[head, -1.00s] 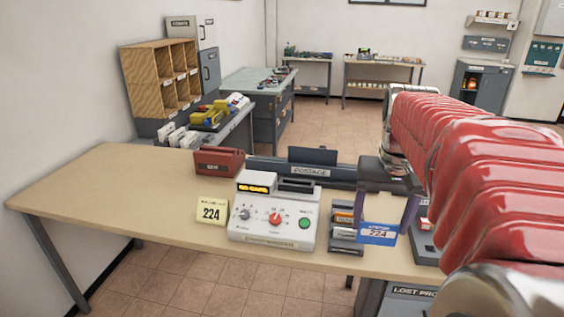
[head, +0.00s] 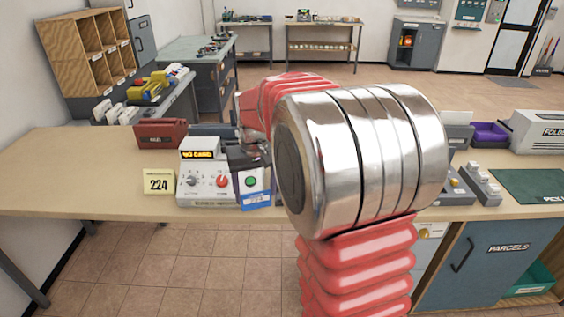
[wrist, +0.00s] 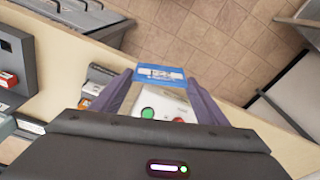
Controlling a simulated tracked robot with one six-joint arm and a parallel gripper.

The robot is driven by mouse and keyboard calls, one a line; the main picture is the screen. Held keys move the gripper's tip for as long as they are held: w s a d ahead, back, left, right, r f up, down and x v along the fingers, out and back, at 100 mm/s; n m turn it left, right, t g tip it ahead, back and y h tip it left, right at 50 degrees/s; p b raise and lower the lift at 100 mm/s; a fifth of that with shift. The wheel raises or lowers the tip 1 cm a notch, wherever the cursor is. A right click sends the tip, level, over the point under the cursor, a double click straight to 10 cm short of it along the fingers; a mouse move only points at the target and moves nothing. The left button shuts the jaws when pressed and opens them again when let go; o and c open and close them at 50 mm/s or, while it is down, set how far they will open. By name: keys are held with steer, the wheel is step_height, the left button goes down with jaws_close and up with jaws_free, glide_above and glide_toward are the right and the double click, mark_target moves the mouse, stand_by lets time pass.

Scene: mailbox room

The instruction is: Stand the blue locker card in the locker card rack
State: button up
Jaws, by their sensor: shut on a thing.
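The blue locker card (head: 257,200), with a white panel on it, is held at the tips of my gripper (head: 250,180). In the wrist view the card (wrist: 160,73) spans between the two purple fingers (wrist: 155,95). It is in front of and above the white card machine (head: 195,187), whose green button shows between the fingers. A grey slotted holder (wrist: 98,82) lies beside the machine in the wrist view, perhaps the locker card rack; I cannot tell for sure. In the head view my arm covers that spot.
The left of the table (head: 70,170) is clear. Grey devices (head: 482,184) and a green mat (head: 535,186) lie to the right.

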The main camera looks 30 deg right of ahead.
steer(key=w+a+f+n, duration=0.3)
steer(key=a+f, duration=0.8)
steer(key=a, duration=0.4)
steer(key=shift+w+a, duration=0.25)
steer(key=shift+w, duration=0.4)
steer(key=shift+d+f, duration=0.1)
steer(key=shift+d, duration=0.1)
